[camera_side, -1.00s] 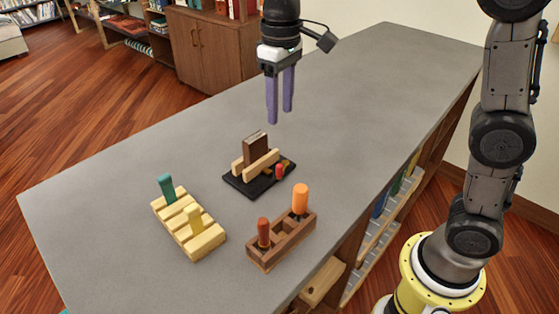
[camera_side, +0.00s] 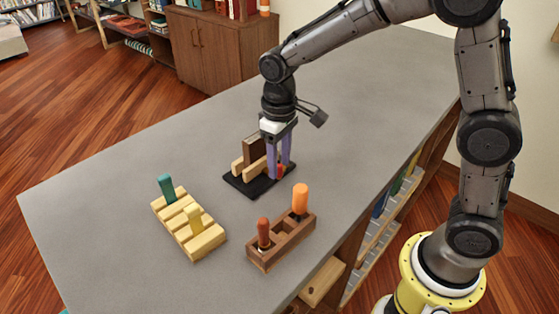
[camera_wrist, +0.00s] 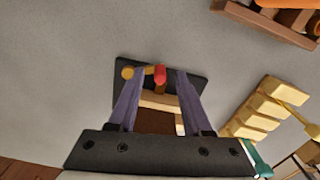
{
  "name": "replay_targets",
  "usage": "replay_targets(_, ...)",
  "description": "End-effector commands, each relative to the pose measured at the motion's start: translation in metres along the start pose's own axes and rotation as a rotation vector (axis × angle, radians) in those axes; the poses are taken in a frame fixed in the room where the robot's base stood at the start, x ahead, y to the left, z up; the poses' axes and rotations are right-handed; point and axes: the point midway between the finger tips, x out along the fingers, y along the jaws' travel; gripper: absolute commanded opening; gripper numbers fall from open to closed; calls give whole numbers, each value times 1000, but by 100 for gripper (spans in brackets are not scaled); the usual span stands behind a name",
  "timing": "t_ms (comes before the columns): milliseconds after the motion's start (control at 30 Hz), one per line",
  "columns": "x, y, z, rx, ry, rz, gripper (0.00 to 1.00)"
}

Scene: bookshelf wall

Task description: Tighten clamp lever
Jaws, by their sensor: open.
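The clamp has a black base (camera_side: 240,187), light wooden jaws (camera_side: 238,168) and a dark brown block (camera_side: 252,148) standing between them. Its small red-tipped lever (camera_wrist: 160,75) shows in the wrist view between my two purple fingers. In the side view the red lever (camera_side: 280,172) is partly hidden by the fingers. My gripper (camera_side: 279,168) is open and points down over the near right part of the clamp. In the wrist view my gripper (camera_wrist: 160,78) has a finger on each side of the lever, with visible gaps. A round brass-coloured part (camera_wrist: 127,73) is beside the left fingertip.
A slatted light wooden rack (camera_side: 205,243) with a teal and a yellow piece stands left of the clamp. A brown wooden holder (camera_side: 283,243) with an orange and a red-orange handle stands in front. The grey counter (camera_side: 370,100) is clear behind and to the right.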

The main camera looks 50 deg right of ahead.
Motion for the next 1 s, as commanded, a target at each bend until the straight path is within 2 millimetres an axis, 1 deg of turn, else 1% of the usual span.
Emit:
replay_targets(100, 3, 0, 0, 0, -1, 0, 49)
replay_targets(300, 3, 0, 0, 0, 0, 0, 49)
replay_targets(367, 3, 0, 0, 0, 0, 0, 40)
replay_targets(500, 3, 0, 0, 0, 0, 0, 15)
replay_targets(600, 3, 0, 0, 0, 0, 0, 0)
replay_targets(867, 2, 0, 0, 4, 0, 0, 0)
replay_targets(1000, 2, -1, -4, 75, 1, 0, 0)
